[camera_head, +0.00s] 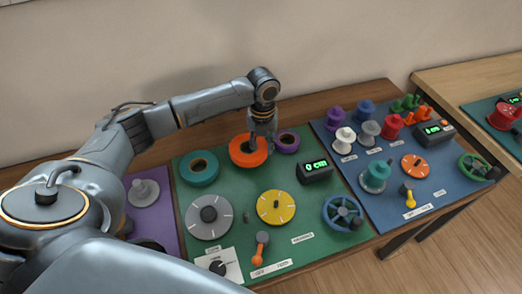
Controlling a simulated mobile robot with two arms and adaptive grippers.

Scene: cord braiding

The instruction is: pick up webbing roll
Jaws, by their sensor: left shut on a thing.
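Three ring-shaped webbing rolls lie at the back of the green mat (275,180): a teal roll (191,177), an orange roll (240,156) and a purple roll (290,137). My left gripper (264,140) points down at the right part of the orange roll and is shut on it. The fingertips are small and partly merge with the roll. I cannot tell whether the roll is lifted off the mat. My right gripper is not in view.
On the green mat are a grey dial (209,214), a yellow dial (276,206), an orange-handled lever (260,250), a blue handwheel (342,213) and a "0 cm" display (315,171). A blue mat (440,200) with several spools lies right. A purple mat (155,222) lies left.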

